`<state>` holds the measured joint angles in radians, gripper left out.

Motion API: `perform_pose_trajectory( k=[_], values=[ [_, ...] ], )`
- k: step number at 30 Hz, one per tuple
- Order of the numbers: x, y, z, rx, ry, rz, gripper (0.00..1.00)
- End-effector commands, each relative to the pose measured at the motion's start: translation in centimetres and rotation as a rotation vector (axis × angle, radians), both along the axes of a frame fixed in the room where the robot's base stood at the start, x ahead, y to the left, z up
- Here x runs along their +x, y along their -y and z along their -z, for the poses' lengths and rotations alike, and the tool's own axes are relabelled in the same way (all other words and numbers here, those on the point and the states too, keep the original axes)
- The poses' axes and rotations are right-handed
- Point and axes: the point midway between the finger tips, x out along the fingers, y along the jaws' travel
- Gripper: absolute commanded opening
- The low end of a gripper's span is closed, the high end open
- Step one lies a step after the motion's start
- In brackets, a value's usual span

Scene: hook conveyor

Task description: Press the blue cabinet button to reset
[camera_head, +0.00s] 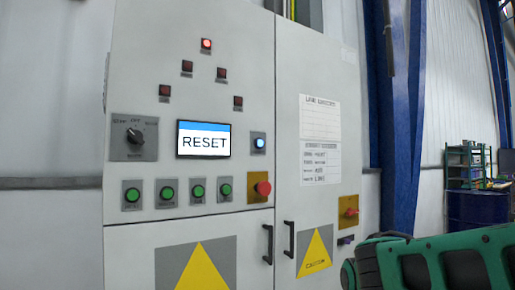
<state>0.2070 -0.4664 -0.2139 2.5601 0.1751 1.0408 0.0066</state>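The blue button (259,143) is on the grey control cabinet (240,75), just right of the small screen. It looks lit, with a bright pale-blue centre on a dark square plate. The screen (203,139) reads "RESET" under a blue band. My green and black arm reaches in at the lower right, below and to the right of the button and well apart from it in the picture. No gripper fingers can be made out.
A row of green buttons (167,193) and a red emergency knob (263,188) sit below the screen. A rotary switch (135,136) is at left. One red lamp (207,44) glows above. Door handles (268,244) stick out. A second red knob (350,212) is at right.

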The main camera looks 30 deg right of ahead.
Motion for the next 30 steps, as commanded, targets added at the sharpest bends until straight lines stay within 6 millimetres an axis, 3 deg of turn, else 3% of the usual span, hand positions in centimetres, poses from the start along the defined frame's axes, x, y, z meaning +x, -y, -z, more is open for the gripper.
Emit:
perform_pose_trajectory(
  k=[1,3,4,30],
  values=[
    [0.0,0.0,0.0,0.0,0.0,0.0,0.19],
    [0.0,0.0,0.0,0.0,0.0,0.0,0.02],
    [0.0,0.0,0.0,0.0,0.0,0.0,0.0],
    [0.0,0.0,-0.01,0.0,0.0,0.0,0.0]
  ],
)
